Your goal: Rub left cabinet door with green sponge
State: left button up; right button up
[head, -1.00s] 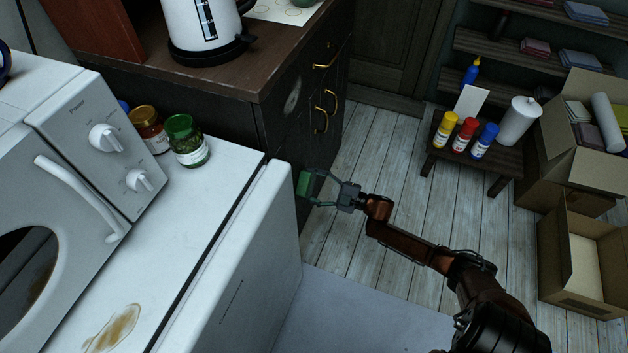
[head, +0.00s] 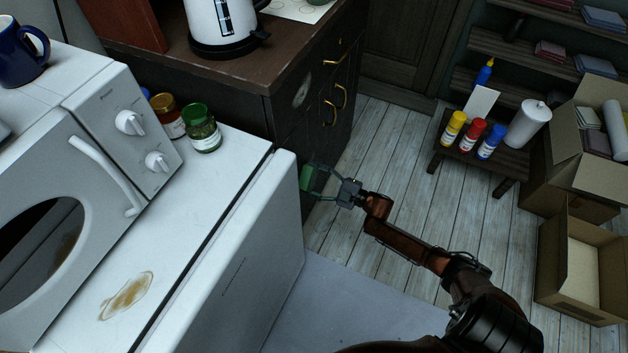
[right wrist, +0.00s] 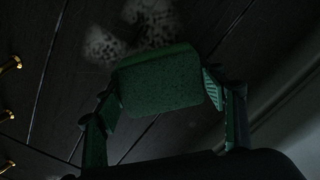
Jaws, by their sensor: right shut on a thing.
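My right gripper (head: 328,183) is shut on the green sponge (head: 306,178), low in front of the dark cabinet (head: 286,128). In the right wrist view the sponge (right wrist: 158,80) sits between both fingers, with its far edge near the dark door panel (right wrist: 60,100). Pale speckled smudges (right wrist: 105,45) show on the panel just beyond the sponge; I cannot tell whether the sponge touches it. In the head view a pale smudge (head: 302,92) shows higher on the cabinet front. My left gripper is not in view.
A white appliance (head: 262,215) stands close beside the gripper on the left, with a microwave (head: 100,150) and jars on top. Brass handles (head: 330,112) stick out from the cabinet. A low table with bottles (head: 470,140) and open boxes (head: 585,260) stand right. Floor between is clear.

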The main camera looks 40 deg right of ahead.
aim_at(315, 154)
jog(key=shift+w+d+f, duration=0.2)
jog(key=shift+d+f, duration=0.05)
jog(key=shift+d, duration=0.25)
jog(key=shift+w+d+b, duration=0.35)
jog(key=shift+d+b, duration=0.3)
jog(key=shift+d, duration=0.05)
jog(key=shift+w+d+r+b, duration=0.15)
jog(key=shift+w+d+b, duration=0.2)
jog(key=shift+d, duration=0.35)
jog(key=d, duration=0.1)
jog(key=w+d+b, duration=0.1)
jog(key=d, duration=0.1)
jog(key=shift+w, duration=0.1)
jog(key=shift+w+d+f+b, duration=0.1)
jog(key=shift+w+d+b, duration=0.05)
jog(key=shift+d+b, duration=0.35)
jog(key=shift+w+d+f+b, duration=0.1)
jog(key=shift+w+d+b, duration=0.05)
jog(key=shift+d+b, duration=0.35)
jog(key=shift+w+d+r+b, duration=0.1)
jog(key=shift+w+d+b, duration=0.15)
jog(key=shift+d, duration=0.35)
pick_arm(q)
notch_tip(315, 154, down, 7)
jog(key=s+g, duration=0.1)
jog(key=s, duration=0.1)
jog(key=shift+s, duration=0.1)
pick_arm(e)
jog(key=shift+s+r, duration=0.1)
